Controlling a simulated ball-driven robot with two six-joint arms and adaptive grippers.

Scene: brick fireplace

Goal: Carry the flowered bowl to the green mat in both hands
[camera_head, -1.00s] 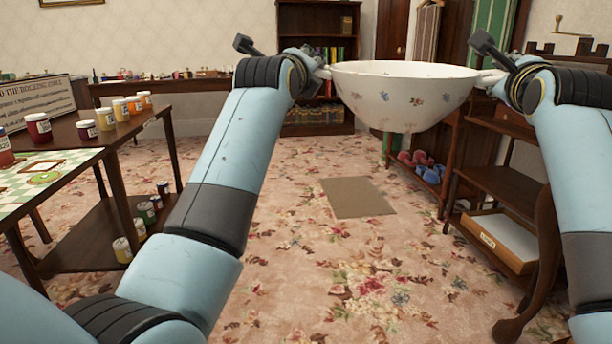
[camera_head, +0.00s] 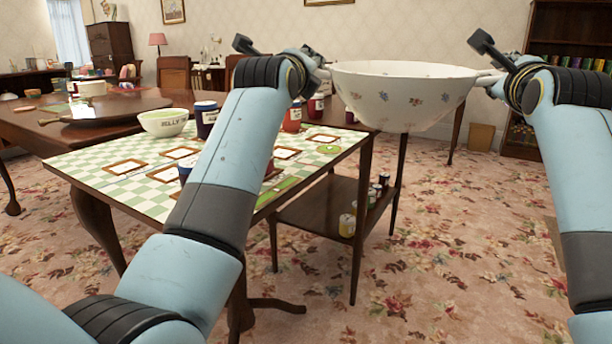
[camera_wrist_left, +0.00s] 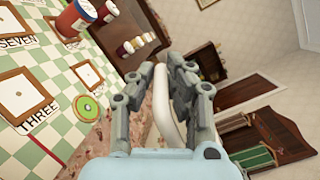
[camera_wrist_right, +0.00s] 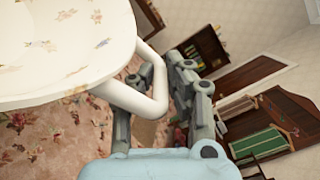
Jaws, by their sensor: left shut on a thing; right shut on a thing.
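The white flowered bowl (camera_head: 405,98) is held up level in the head view, between my two grippers. My left gripper (camera_head: 321,70) is shut on the handle at its left side; this white handle (camera_wrist_left: 166,112) shows between the fingers in the left wrist view. My right gripper (camera_head: 488,80) is shut on the opposite handle (camera_wrist_right: 150,98), seen in the right wrist view. The bowl's inside is mostly hidden in the head view. A small green round piece (camera_head: 330,149) lies on the green-and-white checked table top (camera_head: 150,200); I cannot tell which thing is the green mat.
The checked table stands ahead left, partly behind my left arm. It carries card frames, jars and a jelly bowl (camera_head: 164,122). Flowered carpet (camera_head: 450,260) is clear at the right.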

